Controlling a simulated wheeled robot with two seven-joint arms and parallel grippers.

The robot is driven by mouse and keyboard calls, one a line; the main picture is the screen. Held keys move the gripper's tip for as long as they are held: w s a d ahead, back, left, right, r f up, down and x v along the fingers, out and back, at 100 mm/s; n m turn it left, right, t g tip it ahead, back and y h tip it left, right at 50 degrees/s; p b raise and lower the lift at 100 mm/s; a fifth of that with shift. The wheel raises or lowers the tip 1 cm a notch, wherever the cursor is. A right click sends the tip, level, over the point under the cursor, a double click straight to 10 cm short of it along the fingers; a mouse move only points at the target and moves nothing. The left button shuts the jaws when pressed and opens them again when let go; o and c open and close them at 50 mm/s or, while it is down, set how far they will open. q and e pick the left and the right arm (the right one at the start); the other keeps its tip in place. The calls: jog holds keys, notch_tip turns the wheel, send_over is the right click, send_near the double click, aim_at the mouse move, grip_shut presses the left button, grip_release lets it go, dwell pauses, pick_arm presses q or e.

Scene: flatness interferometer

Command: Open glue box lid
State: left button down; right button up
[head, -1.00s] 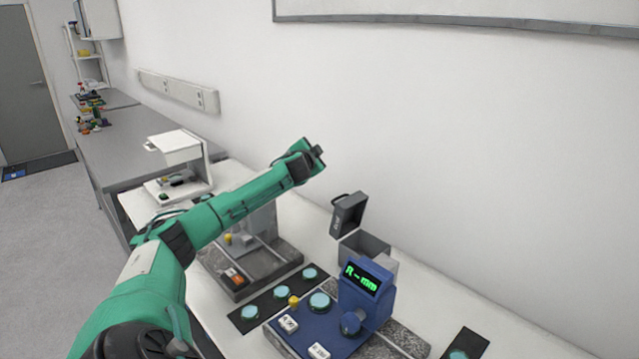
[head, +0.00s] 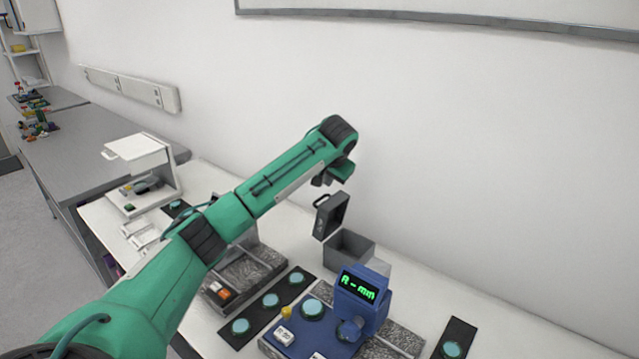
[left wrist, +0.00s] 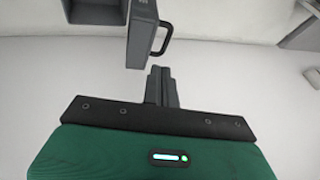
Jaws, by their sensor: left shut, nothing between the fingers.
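The glue box (head: 352,248) is a dark grey open box at the back of the white table, near the wall. Its lid (head: 331,214) stands raised, roughly upright, at the box's left side, with a black loop handle. My left gripper (head: 332,177) is above and close to the lid, apart from the box. In the left wrist view the lid (left wrist: 141,35) and its handle show just beyond the shut, empty fingers (left wrist: 161,72). Whether the fingertips touch the handle cannot be told. My right gripper is not in view.
A blue instrument (head: 357,297) with a green display stands in front of the box. Dark strips with round glass discs (head: 270,300) lie to its left and right. A white device (head: 145,160) stands at the left. The white wall is close behind the box.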

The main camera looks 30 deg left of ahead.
aim_at(326, 213)
pick_arm(q)
jog(key=p+x, duration=0.2)
jog(key=x, duration=0.6)
jog(key=shift+a+f+p, duration=0.1)
jog(key=shift+a+p, duration=0.05)
jog(key=shift+p, duration=0.25)
jog(key=shift+w+a+f, duration=0.1)
jog(key=shift+f, duration=0.25)
